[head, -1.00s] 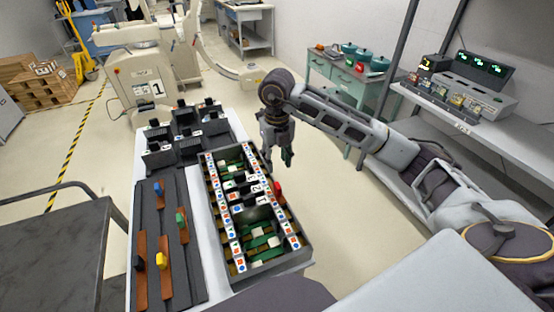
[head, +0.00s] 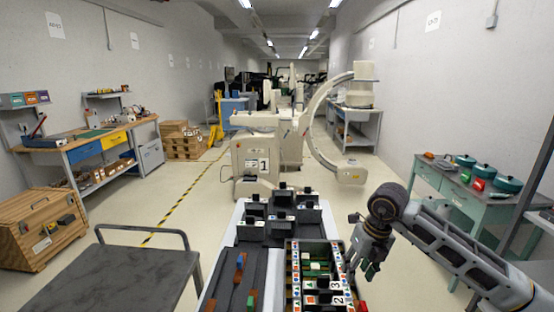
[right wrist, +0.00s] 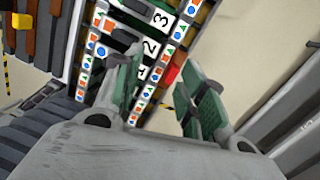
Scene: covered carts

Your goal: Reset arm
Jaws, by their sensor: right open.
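My right gripper (head: 361,262) is in the head view at the right edge of the cart, beside the dark sorting box (head: 291,277). Its jaws are open and nothing shows between them. In the right wrist view its two green-padded fingers (right wrist: 163,98) are spread apart. The box's numbered and marked strips (right wrist: 150,45) lie beyond them, with a red piece (right wrist: 172,74) seen between the fingers. My left gripper is not in view.
A white-topped cart (head: 222,262) holds the box, a dark rack (head: 281,213) and a dark tray with coloured pegs (head: 239,262). A grey cart (head: 110,281) stands left. A green table (head: 455,190) with pots stands right.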

